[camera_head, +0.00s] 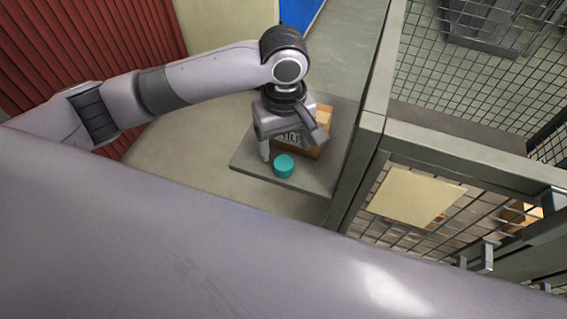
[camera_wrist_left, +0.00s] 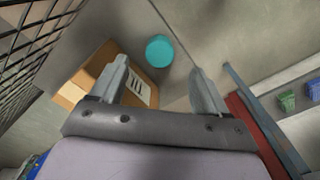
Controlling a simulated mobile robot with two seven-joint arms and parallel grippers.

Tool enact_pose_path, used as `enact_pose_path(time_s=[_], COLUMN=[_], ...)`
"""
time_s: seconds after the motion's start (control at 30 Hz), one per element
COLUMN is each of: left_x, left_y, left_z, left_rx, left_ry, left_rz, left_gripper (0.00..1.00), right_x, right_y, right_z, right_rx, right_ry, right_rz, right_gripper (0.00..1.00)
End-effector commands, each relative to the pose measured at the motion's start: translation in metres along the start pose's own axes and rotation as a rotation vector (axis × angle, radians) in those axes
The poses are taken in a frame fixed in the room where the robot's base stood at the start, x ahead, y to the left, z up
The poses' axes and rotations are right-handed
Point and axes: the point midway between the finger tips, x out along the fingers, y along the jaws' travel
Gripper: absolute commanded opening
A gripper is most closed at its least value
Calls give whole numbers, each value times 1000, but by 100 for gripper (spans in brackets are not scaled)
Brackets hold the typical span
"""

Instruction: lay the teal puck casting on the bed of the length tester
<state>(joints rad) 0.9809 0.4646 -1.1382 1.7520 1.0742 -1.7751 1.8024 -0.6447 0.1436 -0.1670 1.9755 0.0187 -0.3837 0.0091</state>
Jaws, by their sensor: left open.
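The teal puck casting (camera_head: 284,166) stands on a grey slab (camera_head: 246,158), in front of a cardboard box. In the left wrist view the puck (camera_wrist_left: 159,51) shows beyond and between my fingertips, apart from both. My left gripper (camera_head: 283,151) is above the slab, close to the puck, and in the wrist view its two fingers (camera_wrist_left: 161,82) are spread with nothing between them. My right gripper is not in view. I cannot make out a length tester in either view.
The cardboard box (camera_head: 325,117) with a printed label sits right behind the puck. A mesh fence with a grey post (camera_head: 362,155) runs along the right of the slab. A red corrugated wall (camera_head: 95,40) stands at the left.

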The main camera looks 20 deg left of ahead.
Motion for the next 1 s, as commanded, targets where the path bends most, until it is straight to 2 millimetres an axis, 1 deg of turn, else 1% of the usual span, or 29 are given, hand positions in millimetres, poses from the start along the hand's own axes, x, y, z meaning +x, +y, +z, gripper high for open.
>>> enact_pose_path(time_s=[0.07,0.27,0.5,0.57,0.67,0.87,0.97,1.0], left_x=[2,24,59,66,70,70,70,70], left_y=[-1,-1,-1,-1,-1,-1,-1,-1], left_z=[-2,-2,-1,-1,-1,-1,-1,-1], left_rx=[-14,-17,-16,-15,-15,-14,-13,-13], left_ry=[3,4,3,3,4,4,4,4], left_rz=[-9,-11,-10,-9,-8,-7,-7,-7], left_gripper=[76,76,76,76,76,76,46,33], right_x=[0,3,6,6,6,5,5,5], right_y=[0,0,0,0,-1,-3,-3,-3], right_z=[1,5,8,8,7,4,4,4], right_rx=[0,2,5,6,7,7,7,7], right_ry=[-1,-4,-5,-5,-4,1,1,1], right_rz=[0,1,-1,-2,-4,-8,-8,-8], right_gripper=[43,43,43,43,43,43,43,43])
